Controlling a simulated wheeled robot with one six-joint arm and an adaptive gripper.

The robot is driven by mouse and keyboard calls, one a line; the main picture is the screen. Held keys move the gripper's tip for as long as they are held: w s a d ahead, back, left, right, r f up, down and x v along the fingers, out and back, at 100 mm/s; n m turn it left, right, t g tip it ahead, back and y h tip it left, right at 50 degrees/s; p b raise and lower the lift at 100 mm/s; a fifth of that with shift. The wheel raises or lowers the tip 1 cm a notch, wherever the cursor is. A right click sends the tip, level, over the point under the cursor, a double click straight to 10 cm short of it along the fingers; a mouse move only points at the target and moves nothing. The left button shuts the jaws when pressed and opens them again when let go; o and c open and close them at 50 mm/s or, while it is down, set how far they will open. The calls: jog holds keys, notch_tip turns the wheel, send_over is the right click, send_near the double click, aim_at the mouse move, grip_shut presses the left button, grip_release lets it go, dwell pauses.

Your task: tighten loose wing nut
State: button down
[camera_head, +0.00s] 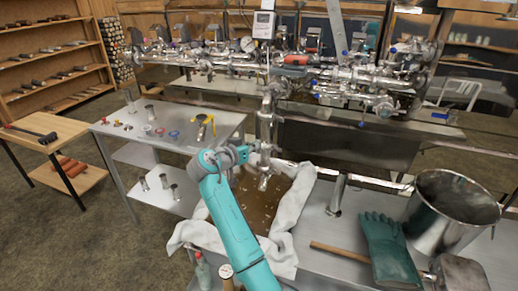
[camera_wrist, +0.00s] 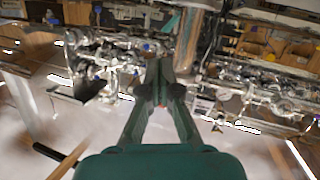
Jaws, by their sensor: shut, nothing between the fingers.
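My gripper (camera_head: 252,150) is at the end of the teal arm, close to the lower part of a vertical steel pipe (camera_head: 266,118). I cannot tell in the head view whether it touches the pipe. In the wrist view my gripper's fingers (camera_wrist: 161,92) come together and hold nothing. A shiny upright pipe (camera_wrist: 190,40) stands just beyond the fingertips in that view. Steel piping with clamps (camera_head: 375,78) runs across the back. Small blue and red parts show on it, but I cannot make out which is the loose wing nut.
A pan of brown liquid (camera_head: 278,207) edged with white cloth (camera_head: 299,225) lies below the gripper. A steel pot (camera_head: 450,210), green gloves (camera_head: 388,250) and a mallet (camera_head: 345,256) are at right. A steel cart (camera_head: 180,118) with small parts stands at left.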

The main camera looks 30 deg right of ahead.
send_over(272, 150)
jog(key=s+a, duration=0.1)
jog(key=a, duration=0.1)
notch_tip(272, 150, down, 2)
jog(key=shift+s+f, duration=0.2)
jog(key=shift+f, duration=0.85)
jog(key=shift+s+f, duration=0.2)
jog(key=shift+f, duration=0.8)
jog(key=shift+s+d+f+m+t, duration=0.15)
jog(key=shift+m+t, duration=0.25)
jog(key=shift+m, duration=0.4)
jog(key=shift+s+f+m+y, duration=0.2)
jog(key=shift+s+m+y, duration=0.1)
jog(key=shift+m, duration=0.4)
notch_tip(272, 150, down, 3)
jog(key=m+t, duration=0.2)
jog(key=m, duration=0.3)
jog(key=m+t, duration=0.2)
jog(key=m, duration=0.3)
jog(key=shift+s+d, duration=0.1)
jog(key=shift+s, duration=0.05)
jog(key=shift+f, duration=0.2)
